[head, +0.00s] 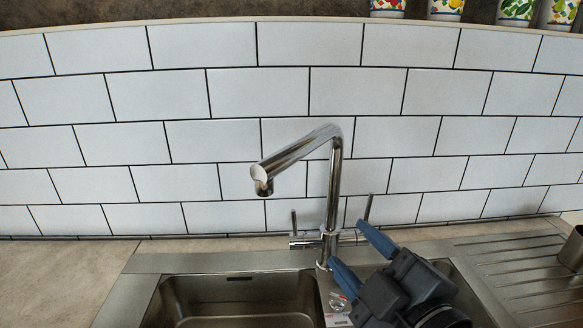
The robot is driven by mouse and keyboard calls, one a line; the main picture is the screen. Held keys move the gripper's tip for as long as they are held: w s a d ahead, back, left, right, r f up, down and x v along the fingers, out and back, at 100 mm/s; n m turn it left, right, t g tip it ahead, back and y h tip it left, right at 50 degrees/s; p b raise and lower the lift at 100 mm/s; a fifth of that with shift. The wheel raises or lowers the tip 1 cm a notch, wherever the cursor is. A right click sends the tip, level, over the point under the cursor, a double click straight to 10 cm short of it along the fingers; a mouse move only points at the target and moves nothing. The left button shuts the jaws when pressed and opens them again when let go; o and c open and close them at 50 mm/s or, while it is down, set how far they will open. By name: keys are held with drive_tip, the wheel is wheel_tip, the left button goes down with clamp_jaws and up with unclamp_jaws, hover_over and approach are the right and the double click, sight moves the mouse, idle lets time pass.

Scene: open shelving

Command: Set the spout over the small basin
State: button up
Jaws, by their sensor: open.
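A chrome faucet (334,190) stands upright at the back of the steel sink. Its spout (300,152) bends at the top and reaches left and toward me, with its tip above the left basin (235,300). My gripper (347,243) is at the lower right of the faucet, with its blue fingers apart and nothing seen between them. In the picture the fingertips lie just right of the faucet's lower column; I cannot tell whether they touch it. The right basin (468,290) is mostly hidden behind my gripper, so I cannot compare the basins' sizes.
Thin upright handles stand left (294,222) and right (368,206) of the faucet's base. A ribbed drainboard (515,265) lies to the right, with a dark metal object (573,250) at its edge. White tiles rise behind. Patterned cups (445,9) stand on the ledge above.

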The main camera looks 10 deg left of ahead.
sight(289, 149)
drive_tip(key=w+a+r+n+g, duration=0.1)
drive_tip(key=r+n, duration=0.2)
drive_tip(key=w+a+r+n+g+y, duration=0.1)
drive_tip(key=w+a+r+n, duration=0.1)
drive_tip(key=r+n, duration=0.2)
drive_tip(key=w+a+r+n+g+y, duration=0.1)
drive_tip(key=a+r+n, duration=0.1)
drive_tip(key=r+n, duration=0.1)
drive_tip(key=shift+w+a+r+n, duration=0.1)
drive_tip(key=shift+w+r+n, duration=0.2)
drive_tip(key=shift+n, duration=0.2)
drive_tip(key=shift+w+a, duration=0.35)
drive_tip(key=p+x, duration=0.2)
drive_tip(key=x, duration=0.5)
drive_tip(key=shift+s, duration=0.1)
clamp_jaws()
